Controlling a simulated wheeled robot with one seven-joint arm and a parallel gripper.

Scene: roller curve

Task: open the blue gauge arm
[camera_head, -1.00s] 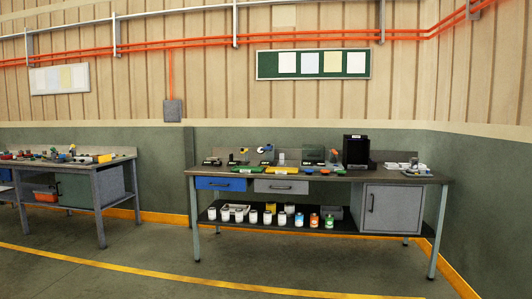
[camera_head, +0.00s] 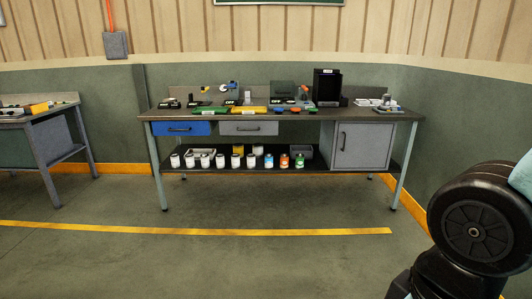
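Several small devices stand along the back of the workbench (camera_head: 350,115) across the floor. One small upright device with a pale round head and a bit of blue (camera_head: 233,86) stands left of the middle of the bench top. It may be the blue gauge arm, but it is too small to tell, and so is whether it is open. A dark joint of my arm (camera_head: 478,232) shows at the lower right, well in front of the bench. My gripper is not in view.
The bench has a blue drawer (camera_head: 181,129), a grey drawer (camera_head: 249,129) and a grey cabinet (camera_head: 361,146). Cans stand on its lower shelf (camera_head: 335,170). A black box (camera_head: 327,86) stands on top. Another bench (camera_head: 40,125) is at left. The floor (camera_head: 250,265) in front is clear.

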